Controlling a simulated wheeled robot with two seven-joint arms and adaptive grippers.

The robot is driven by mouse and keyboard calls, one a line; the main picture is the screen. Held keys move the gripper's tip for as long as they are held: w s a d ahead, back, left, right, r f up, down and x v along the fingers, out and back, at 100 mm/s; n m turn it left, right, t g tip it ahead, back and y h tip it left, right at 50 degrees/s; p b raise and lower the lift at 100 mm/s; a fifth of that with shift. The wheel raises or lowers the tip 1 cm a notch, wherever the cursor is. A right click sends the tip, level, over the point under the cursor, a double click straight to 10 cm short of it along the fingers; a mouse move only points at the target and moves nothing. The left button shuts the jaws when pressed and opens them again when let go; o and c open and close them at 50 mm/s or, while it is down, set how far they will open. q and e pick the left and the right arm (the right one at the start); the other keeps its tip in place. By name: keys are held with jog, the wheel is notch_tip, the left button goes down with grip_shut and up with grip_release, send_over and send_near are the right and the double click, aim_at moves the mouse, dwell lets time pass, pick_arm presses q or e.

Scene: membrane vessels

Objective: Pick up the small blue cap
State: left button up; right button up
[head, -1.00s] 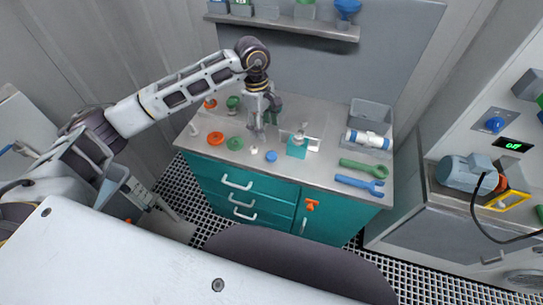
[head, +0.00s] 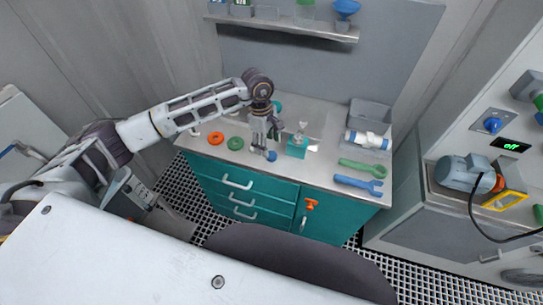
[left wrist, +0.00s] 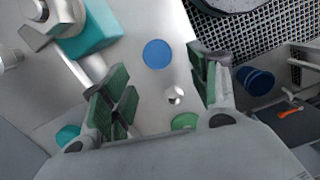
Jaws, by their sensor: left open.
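The small blue cap (head: 271,156) lies near the front edge of the bench, close to the tip of my left gripper (head: 264,147). In the left wrist view the cap (left wrist: 157,53) is a flat blue disc on the bench. It lies ahead of the gap between the two green-padded fingers of my left gripper (left wrist: 165,88). The fingers are spread apart with nothing held, and I see no contact with the cap. A small pale piece (left wrist: 175,95) shows between the fingers. My right gripper is not in view.
A teal block with a metal top (head: 297,147) stands just right of the cap. Green (head: 236,143) and orange (head: 215,138) discs lie to the left.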

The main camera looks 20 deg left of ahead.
aim_at(271, 155)
pick_arm(q)
jog(key=shift+d+f, duration=0.3)
jog(key=shift+f, duration=0.25)
jog(key=f, duration=0.1)
jog(key=f+p, duration=0.1)
jog(key=shift+s+d+f, duration=0.1)
jog(key=shift+d+f, duration=0.25)
jog(key=shift+f, duration=0.55)
jog(key=shift+c, duration=0.2)
jog(key=c, duration=0.8)
